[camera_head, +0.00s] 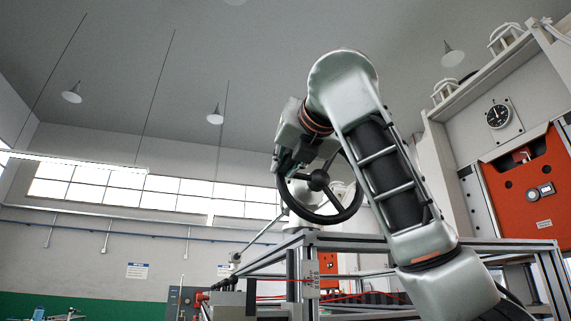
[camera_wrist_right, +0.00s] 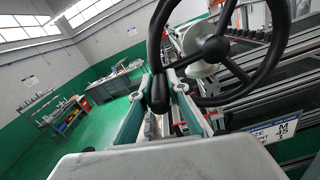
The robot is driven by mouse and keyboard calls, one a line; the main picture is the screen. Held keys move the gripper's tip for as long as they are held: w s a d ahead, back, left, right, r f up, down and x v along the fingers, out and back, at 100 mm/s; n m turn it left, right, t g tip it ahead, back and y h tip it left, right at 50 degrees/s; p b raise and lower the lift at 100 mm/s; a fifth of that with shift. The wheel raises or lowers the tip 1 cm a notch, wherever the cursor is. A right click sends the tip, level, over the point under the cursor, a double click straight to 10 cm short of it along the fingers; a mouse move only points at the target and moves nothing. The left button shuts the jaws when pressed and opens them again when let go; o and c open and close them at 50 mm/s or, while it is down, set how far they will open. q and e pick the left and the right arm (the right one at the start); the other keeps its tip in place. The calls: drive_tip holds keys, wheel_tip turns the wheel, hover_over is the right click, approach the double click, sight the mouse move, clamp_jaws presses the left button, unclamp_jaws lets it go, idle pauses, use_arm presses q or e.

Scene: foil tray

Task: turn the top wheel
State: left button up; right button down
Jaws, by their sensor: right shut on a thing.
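The top wheel (camera_head: 322,217) is a black handwheel with spokes and a round hub, on top of a metal frame in the head view. It also shows large in the right wrist view (camera_wrist_right: 214,47). My right gripper (camera_head: 284,165) is at the wheel's left side in the head view. In the right wrist view the gripper's two fingers (camera_wrist_right: 160,88) lie on either side of a black part at the wheel's rim, and the gripper is shut on it. The arm hides some of the wheel's upper rim in the head view. My left gripper is in neither view.
The metal frame (camera_head: 306,239) stands below the wheel. An orange panel (camera_head: 524,185) and a dial gauge (camera_head: 498,113) are on the machine at the right. In the right wrist view, open green floor (camera_wrist_right: 108,116) and a shelf cart (camera_wrist_right: 66,120) are at the left.

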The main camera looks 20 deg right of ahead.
drive_tip(key=c, duration=1.9)
unclamp_jaws()
drive_tip(key=shift+s, duration=0.15)
drive_tip(key=s, duration=1.1)
drive_tip(key=shift+s+d, duration=0.2)
drive_tip(key=shift+s, duration=0.2)
